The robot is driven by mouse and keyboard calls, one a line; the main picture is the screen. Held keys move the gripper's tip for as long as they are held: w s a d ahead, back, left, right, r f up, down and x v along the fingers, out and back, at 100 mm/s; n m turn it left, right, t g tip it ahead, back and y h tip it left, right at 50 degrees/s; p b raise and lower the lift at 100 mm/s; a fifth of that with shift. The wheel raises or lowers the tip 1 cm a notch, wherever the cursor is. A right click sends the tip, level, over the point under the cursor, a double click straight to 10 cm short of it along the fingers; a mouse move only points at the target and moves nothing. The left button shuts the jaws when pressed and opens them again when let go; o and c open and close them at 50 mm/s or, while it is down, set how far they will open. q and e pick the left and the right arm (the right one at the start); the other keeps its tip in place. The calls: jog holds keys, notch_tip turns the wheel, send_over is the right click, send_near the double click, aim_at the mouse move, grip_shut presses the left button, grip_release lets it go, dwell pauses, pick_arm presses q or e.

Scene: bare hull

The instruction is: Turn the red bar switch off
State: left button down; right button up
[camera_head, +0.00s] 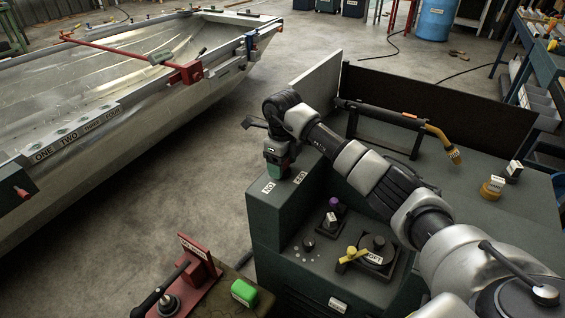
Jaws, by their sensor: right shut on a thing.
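My right arm reaches in from the lower right and bends down over the left end of the dark green cabinet (268,222). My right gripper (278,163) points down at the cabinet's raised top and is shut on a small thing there. A little red shows between the fingers, which fits the red bar switch (284,165), but the gripper hides most of it. Its angle cannot be told. Two small white labels lie just in front of the gripper on the cabinet top. My left gripper is not in view.
Knobs and a yellow-handled switch (352,255) sit on the lower panel. A torch (437,133) rests on a rack behind my arm. A metal boat hull (110,110) fills the left. A red tool (190,270) and green block (244,292) are at the bottom.

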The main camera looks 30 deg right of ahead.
jog(key=n+b, duration=0.1)
jog(key=n, duration=0.3)
jog(key=shift+n, duration=0.3)
jog(key=n+b, duration=0.1)
jog(key=n, duration=0.3)
jog(key=shift+n, duration=0.3)
jog(key=n, duration=0.4)
jog(key=shift+n+b, duration=0.3)
jog(key=shift+b, duration=0.1)
jog(key=shift+n, duration=2)
jog(key=shift+b, duration=0.3)
jog(key=o, duration=0.9)
